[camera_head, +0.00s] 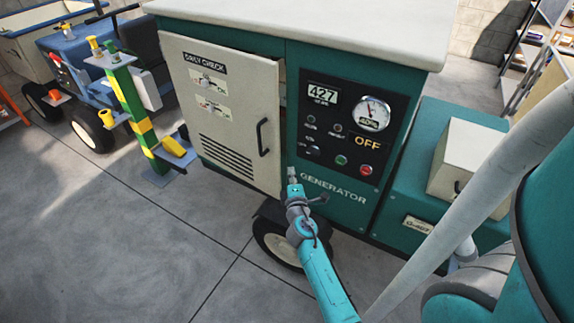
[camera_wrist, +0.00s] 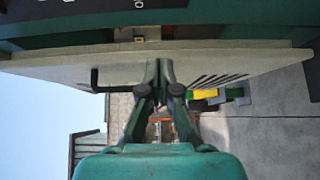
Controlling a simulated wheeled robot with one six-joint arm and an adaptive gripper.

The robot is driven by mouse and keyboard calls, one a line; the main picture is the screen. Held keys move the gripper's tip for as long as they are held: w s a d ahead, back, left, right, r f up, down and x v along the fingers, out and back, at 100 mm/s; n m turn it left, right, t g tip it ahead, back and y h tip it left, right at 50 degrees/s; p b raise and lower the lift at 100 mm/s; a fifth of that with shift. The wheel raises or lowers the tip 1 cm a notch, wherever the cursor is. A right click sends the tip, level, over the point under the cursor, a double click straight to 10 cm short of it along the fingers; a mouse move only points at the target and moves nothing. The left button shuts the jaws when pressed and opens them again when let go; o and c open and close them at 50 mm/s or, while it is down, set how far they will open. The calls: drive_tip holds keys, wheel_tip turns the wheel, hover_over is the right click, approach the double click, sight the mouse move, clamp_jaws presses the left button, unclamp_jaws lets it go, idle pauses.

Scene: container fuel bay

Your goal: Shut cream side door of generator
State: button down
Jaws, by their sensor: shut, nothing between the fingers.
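The teal generator (camera_head: 300,50) stands in the middle of the head view. Its cream side door (camera_head: 215,125) has a "DAILY CHECK" label, vents and a black handle (camera_head: 262,137). The door stands slightly ajar, with a gap along its handle edge. My gripper (camera_head: 291,172) is shut and empty, close to the door's lower handle-side corner. In the wrist view the shut fingertips (camera_wrist: 158,64) are at the door's outer face (camera_wrist: 200,62), between the handle (camera_wrist: 95,80) and the vents. I cannot tell whether they touch it.
The control panel (camera_head: 345,120) is right of the door. A green and yellow post (camera_head: 130,105) and a blue cart (camera_head: 75,60) stand to the left. A wheel (camera_head: 275,243) sits under the generator. The concrete floor at front left is clear.

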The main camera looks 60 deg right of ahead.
drive_tip(key=w+a, duration=0.4)
drive_tip(key=a, duration=0.4)
approach(270, 150)
drive_tip(key=shift+n+t+y, duration=0.3)
drive_tip(key=x, duration=0.5)
drive_tip(key=shift+w+r, duration=0.1)
drive_tip(key=shift+w, duration=0.2)
drive_tip(key=shift+d, duration=0.6)
drive_tip(key=shift+d, duration=0.1)
